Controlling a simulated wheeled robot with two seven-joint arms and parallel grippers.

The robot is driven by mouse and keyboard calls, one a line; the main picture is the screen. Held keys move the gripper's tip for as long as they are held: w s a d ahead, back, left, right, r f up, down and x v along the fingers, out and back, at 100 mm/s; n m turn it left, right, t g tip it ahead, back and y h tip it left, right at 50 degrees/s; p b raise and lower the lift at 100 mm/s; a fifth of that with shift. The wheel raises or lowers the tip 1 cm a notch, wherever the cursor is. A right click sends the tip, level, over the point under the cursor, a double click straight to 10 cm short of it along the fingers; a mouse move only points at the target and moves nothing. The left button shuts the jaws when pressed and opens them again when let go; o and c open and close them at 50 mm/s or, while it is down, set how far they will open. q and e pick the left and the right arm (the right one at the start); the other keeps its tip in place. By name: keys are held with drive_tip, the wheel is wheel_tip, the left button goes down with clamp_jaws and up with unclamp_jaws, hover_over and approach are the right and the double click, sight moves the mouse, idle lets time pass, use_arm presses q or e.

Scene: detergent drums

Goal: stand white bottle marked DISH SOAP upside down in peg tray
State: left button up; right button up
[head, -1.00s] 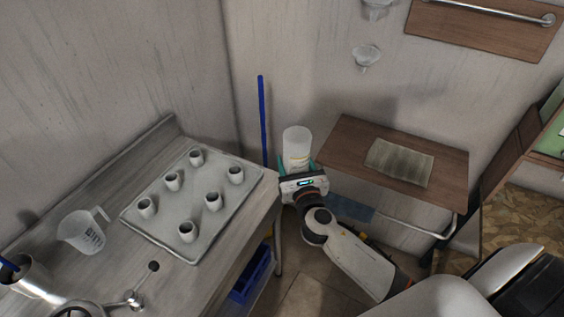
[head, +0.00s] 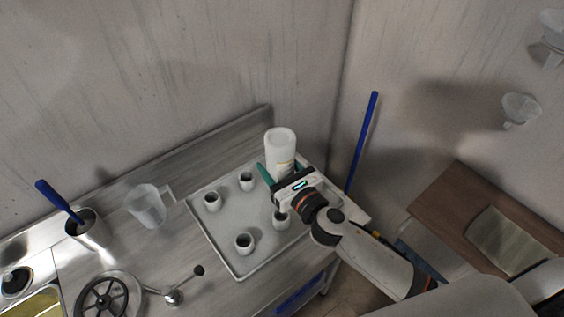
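The white bottle (head: 281,150) is in my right gripper (head: 283,178), which comes in from the right. The gripper's teal fingers are around the bottle's sides. The bottle's broad, round end faces up and no cap shows there. The lower end is hidden behind the gripper, and the label is too small to read. The peg tray (head: 221,241) lies on the counter with several short white pegs (head: 243,243) with dark tops. The bottle appears over the tray's far right part; whether it touches a peg is hidden. My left gripper is not in view.
A clear measuring jug (head: 147,206) stands left of the tray. A metal pot with a blue handle (head: 60,202) and a sink (head: 30,297) are farther left. A tap lever (head: 176,296) is in front. A wall rises behind the counter; a wooden table (head: 455,205) is at right.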

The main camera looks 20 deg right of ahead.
wheel_tip(320, 180, down, 2)
drive_tip(key=shift+s+f+b, duration=0.1)
drive_tip(key=shift+f+b, duration=0.05)
drive_tip(key=shift+b, duration=0.75)
drive_tip(key=f+b, duration=0.4)
drive_tip(key=shift+w+d, duration=0.15)
drive_tip(key=shift+w, duration=0.05)
drive_tip(key=shift+f+b, duration=0.35)
drive_tip(key=shift+f, duration=0.05)
wheel_tip(320, 180, down, 6)
drive_tip(key=b, duration=0.5)
idle(0.8)
drive_tip(key=o, duration=1.1)
drive_tip(key=shift+c, duration=0.2)
